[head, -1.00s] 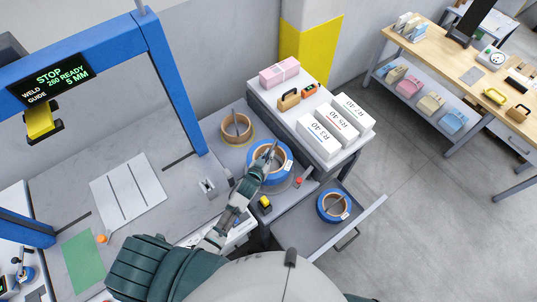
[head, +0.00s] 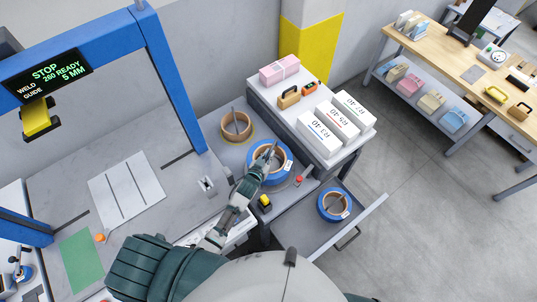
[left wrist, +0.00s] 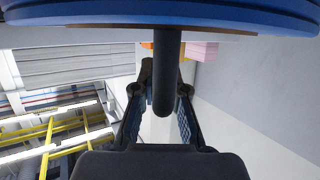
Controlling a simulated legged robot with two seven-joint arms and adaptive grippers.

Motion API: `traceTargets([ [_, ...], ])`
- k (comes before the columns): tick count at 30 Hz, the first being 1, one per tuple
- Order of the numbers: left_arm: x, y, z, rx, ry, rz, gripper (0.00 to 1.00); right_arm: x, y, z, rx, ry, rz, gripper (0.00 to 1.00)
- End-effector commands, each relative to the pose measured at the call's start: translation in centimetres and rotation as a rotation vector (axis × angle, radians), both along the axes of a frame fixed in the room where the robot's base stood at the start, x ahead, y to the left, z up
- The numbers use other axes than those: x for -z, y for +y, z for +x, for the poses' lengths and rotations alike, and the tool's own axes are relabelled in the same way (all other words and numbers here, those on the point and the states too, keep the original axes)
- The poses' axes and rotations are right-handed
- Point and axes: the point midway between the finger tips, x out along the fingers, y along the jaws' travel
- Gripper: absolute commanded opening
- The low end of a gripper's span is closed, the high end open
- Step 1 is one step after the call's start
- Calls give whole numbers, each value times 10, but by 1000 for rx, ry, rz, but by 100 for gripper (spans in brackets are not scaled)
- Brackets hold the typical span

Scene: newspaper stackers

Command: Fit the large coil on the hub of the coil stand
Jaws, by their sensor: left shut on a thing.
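The large coil (head: 284,165), blue with a tan core and a white label, is over the grey side bench. My left gripper (head: 267,151) is shut on the dark bar that rises from its middle. In the left wrist view the coil's blue rim (left wrist: 60,15) fills the top edge, and the dark bar (left wrist: 167,75) reaches between my fingers. A grey round edge (head: 280,186) shows under the front of the coil, perhaps part of the coil stand. The hub is hidden by the coil and my arm, so I cannot tell whether the coil is around it. My right gripper is not seen.
A tan coil (head: 236,125) lies behind left, and a smaller blue coil (head: 334,205) sits in the open drawer (head: 310,232). A white cabinet (head: 262,92) with boxes stands close behind. The blue frame (head: 172,80) rises at left. A red knob (head: 299,180) is near the coil's right.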

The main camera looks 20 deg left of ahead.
Motion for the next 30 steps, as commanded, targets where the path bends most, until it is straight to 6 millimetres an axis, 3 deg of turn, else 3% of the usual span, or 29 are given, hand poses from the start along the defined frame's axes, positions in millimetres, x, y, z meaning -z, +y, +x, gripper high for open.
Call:
traceTargets([
  [30, 17, -1, 2, 1, -12, -3, 0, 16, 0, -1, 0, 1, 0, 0],
])
